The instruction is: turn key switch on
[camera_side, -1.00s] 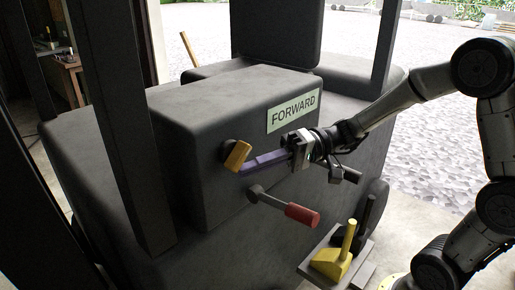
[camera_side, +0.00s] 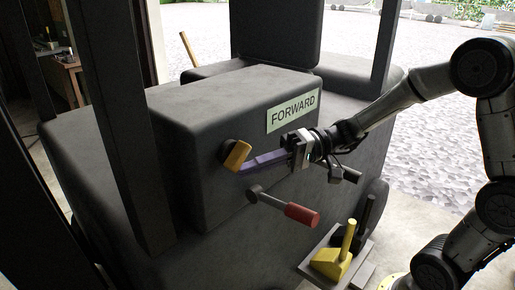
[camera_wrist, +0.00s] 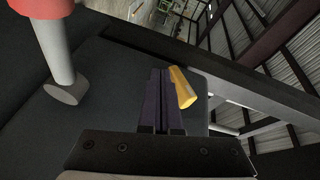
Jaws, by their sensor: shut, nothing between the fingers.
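The key switch is a yellow-orange key (camera_side: 236,155) on a dark round base on the face of the dark box, tilted from upright in the side view. It also shows in the wrist view (camera_wrist: 183,88), just right of the fingertips. My gripper (camera_side: 246,168) has long purple fingers, shut with nothing between them. Its tips are at the key's lower right edge in the side view. In the wrist view the fingers (camera_wrist: 161,80) lie close beside the key. I cannot tell whether they touch it.
A red-handled lever (camera_side: 300,215) sticks out below my gripper and shows at upper left in the wrist view (camera_wrist: 35,10). A yellow lever (camera_side: 338,255) and a black one stand lower right. A FORWARD sign (camera_side: 292,110) is above. A dark post (camera_side: 120,130) stands left.

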